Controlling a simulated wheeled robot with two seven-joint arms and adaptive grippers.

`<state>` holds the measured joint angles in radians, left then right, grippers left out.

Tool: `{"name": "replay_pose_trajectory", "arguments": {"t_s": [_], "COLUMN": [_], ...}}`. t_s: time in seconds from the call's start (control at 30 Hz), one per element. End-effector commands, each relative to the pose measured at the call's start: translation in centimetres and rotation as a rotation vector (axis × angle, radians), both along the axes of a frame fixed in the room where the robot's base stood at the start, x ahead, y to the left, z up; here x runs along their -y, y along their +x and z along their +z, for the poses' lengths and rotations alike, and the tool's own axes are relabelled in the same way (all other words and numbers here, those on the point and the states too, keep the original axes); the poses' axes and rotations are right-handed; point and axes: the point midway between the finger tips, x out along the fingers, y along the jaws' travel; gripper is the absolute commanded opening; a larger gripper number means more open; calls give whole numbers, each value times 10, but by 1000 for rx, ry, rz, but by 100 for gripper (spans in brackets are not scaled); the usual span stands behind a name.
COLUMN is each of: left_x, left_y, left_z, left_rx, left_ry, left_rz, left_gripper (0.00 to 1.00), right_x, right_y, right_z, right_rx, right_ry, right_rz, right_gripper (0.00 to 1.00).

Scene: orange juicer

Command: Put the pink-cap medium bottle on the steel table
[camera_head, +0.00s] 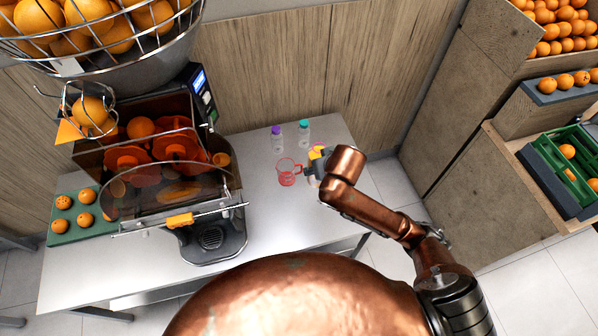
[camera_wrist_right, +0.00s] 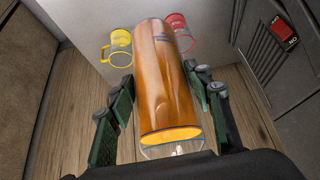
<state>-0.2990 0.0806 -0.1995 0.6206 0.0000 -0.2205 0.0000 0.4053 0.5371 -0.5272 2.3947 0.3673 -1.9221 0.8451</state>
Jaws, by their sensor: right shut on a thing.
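My right gripper (camera_head: 311,172) is over the right part of the steel table (camera_head: 245,215). In the right wrist view my right gripper (camera_wrist_right: 164,88) is shut on an orange-filled clear container (camera_wrist_right: 165,75), with a finger on each side. A purple-cap bottle (camera_head: 277,140) and a teal-cap bottle (camera_head: 303,134) stand at the back of the table. My left gripper is not in view.
A red cup (camera_head: 287,174) stands left of my right gripper. A yellow cup (camera_wrist_right: 118,48) shows in the wrist view. The juicer (camera_head: 165,180) and a green tray (camera_head: 75,238) with oranges fill the table's left. Bare table lies in front of the red cup.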

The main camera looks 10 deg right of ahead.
Motion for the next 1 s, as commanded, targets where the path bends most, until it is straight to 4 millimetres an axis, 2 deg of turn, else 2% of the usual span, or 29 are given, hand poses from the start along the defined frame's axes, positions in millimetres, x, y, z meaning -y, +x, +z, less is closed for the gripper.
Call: {"name": "replay_pose_trajectory", "arguments": {"t_s": [0.03,0.2,0.3,0.4,0.5,0.67,1.0], "left_x": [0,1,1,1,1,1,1], "left_y": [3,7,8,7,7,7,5], "left_z": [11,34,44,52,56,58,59], "left_rx": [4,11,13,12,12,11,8], "left_ry": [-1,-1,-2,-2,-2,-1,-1], "left_rz": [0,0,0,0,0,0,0], "left_gripper": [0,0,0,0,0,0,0], "right_x": [-12,-66,-97,-122,-139,-144,-92], "right_y": [-8,-40,-63,-84,-98,-101,-52], "right_z": [-16,-76,-103,-121,-131,-141,-173], "right_rx": [-19,-33,-22,-7,9,21,19], "right_ry": [5,9,10,9,8,3,0], "right_rz": [38,215,313,393,445,479,478], "right_gripper": [3,3,3,3,3,3,3]}}
